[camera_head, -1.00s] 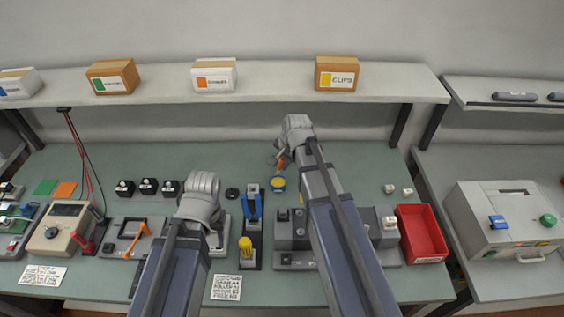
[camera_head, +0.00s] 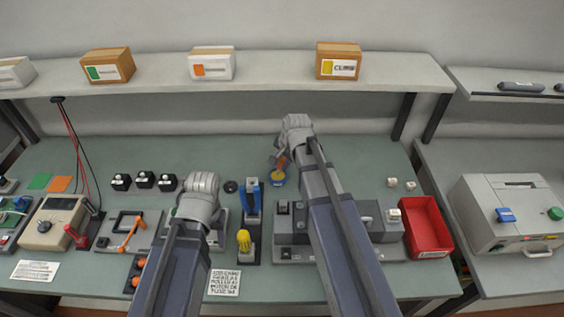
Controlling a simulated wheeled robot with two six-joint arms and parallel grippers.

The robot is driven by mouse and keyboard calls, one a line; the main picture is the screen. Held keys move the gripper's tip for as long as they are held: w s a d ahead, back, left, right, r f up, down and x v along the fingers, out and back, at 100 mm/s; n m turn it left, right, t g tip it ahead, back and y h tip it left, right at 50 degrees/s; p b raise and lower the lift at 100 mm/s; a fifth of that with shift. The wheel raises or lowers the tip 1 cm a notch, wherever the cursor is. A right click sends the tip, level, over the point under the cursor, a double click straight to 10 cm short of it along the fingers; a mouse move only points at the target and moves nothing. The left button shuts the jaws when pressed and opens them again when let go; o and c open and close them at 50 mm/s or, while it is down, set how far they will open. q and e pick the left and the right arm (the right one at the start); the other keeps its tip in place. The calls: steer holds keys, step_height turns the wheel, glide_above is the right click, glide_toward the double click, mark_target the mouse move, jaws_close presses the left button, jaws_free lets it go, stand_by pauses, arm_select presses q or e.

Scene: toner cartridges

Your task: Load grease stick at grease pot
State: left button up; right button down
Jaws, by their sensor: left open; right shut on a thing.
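My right gripper (camera_head: 278,160) is shut on a thin orange piece, likely the grease stick (camera_head: 283,161). The stick's lower end is close to the pot's rim; I cannot tell whether it touches. My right wrist and arm hide part of the jaws. My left gripper (camera_head: 197,208) is open over the bench, left of the blue-topped holder, its fingers mostly hidden by its wrist.
A blue clamp-like holder (camera_head: 252,195) and a yellow-handled tool (camera_head: 244,240) stand between my arms. A grey fixture (camera_head: 292,225) lies partly under my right arm. A red bin (camera_head: 425,227) stands at right, and several black blocks (camera_head: 145,180) at left. A shelf with boxes runs behind.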

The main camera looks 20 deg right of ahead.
steer(key=shift+f+b, duration=0.55)
steer(key=shift+b, duration=0.05)
stand_by(1.5)
step_height(320, 180, up, 7)
steer(key=p, duration=0.7)
stand_by(0.7)
step_height(320, 180, up, 7)
steer(key=p, duration=0.7)
step_height(320, 180, down, 9)
steer(key=b, duration=0.8)
steer(key=shift+r, duration=0.3)
